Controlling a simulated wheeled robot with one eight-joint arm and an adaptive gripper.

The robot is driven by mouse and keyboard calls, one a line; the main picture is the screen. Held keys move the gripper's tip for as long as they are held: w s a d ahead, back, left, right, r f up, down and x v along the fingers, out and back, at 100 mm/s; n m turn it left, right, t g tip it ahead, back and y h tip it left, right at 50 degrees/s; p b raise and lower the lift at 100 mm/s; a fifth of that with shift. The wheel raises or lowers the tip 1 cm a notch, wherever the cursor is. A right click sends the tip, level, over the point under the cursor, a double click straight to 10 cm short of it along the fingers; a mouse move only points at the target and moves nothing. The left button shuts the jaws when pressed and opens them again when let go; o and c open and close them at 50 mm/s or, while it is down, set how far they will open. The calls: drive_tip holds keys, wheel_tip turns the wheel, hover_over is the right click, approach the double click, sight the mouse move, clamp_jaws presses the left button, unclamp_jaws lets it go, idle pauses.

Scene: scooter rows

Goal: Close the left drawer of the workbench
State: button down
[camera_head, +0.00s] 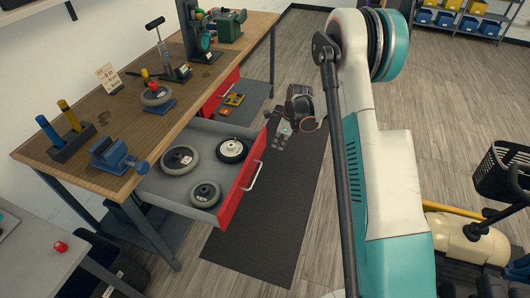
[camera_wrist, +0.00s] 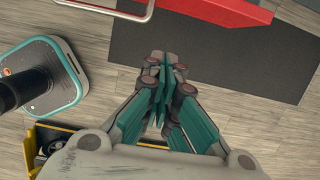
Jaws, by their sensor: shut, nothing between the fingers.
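The workbench (camera_head: 120,88) has a wooden top and stands at the left of the head view. Its left drawer (camera_head: 214,142) is pulled far out; its red front and pale handle (camera_head: 256,176) face right, over the mat. Several grey-and-black wheels lie inside, including one (camera_head: 180,160) near the back. The red drawer front also shows at the top of the wrist view (camera_wrist: 225,12). My gripper (camera_head: 283,132) is shut and empty, beyond and to the right of the front, apart from it. Its fingers (camera_wrist: 166,65) point towards the red front in the wrist view.
A second red drawer front (camera_head: 220,94) is farther along the bench. A dark mat (camera_head: 270,215) covers the floor before the bench. A black basket (camera_head: 502,170) is at right.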

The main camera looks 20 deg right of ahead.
drive_tip(key=w+a+f+b, duration=0.1)
drive_tip(key=w+a+f, duration=0.1)
drive_tip(key=f, duration=0.3)
drive_tip(key=w+a+f+b, duration=0.1)
drive_tip(key=w+a+f, duration=0.1)
drive_tip(key=f, duration=0.3)
drive_tip(key=shift+a, duration=0.55)
